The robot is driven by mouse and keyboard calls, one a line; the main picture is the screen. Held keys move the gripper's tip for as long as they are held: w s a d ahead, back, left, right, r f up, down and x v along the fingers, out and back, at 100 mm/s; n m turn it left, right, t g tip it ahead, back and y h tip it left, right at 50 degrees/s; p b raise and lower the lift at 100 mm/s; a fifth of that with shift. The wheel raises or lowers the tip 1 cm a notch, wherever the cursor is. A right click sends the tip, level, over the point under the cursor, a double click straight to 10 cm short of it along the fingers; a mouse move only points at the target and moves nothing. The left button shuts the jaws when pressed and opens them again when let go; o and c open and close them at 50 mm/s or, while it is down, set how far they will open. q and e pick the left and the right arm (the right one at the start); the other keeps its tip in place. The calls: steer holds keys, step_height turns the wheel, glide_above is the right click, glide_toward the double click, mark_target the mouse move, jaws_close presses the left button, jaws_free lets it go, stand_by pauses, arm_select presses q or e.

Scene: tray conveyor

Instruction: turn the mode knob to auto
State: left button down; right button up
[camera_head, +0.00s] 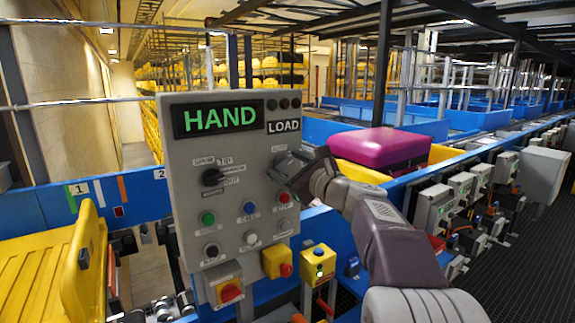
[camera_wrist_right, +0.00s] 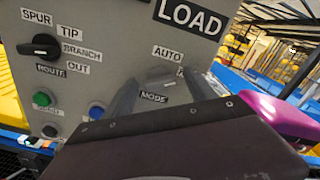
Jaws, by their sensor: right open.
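The grey control panel (camera_head: 180,140) stands upright ahead, with a green HAND display (camera_head: 217,118) and a LOAD display beside it. My right gripper (camera_head: 285,172) is at the panel's right side and covers the mode knob in the head view. In the right wrist view, the AUTO label (camera_wrist_right: 167,52) and the MODE label (camera_wrist_right: 154,97) show between the two fingers. The fingers of my right gripper (camera_wrist_right: 160,88) are apart, one on each side of the knob's place. The knob's pointer direction and any finger contact cannot be told. My left gripper is out of view.
A black route knob (camera_head: 212,177) sits left on the panel, above several buttons (camera_head: 249,207). Yellow switch boxes (camera_head: 277,262) are below. A magenta case (camera_head: 380,147) lies in a yellow tray on the conveyor behind my right arm.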

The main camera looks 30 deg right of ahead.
steer(key=c, duration=1.4)
steer(key=shift+a+f+n+b, duration=0.1)
steer(key=shift+f+n+b, duration=0.2)
steer(key=shift+n+b, duration=0.7)
steer(key=n+b, duration=0.3)
steer(key=shift+f+b, duration=0.1)
steer(key=shift+b, duration=0.3)
steer(key=n+b, duration=0.3)
steer(key=shift+n, duration=0.3)
steer(key=shift+n+b, duration=0.95)
steer(key=shift+n, duration=0.95)
steer(key=o, duration=1.4)
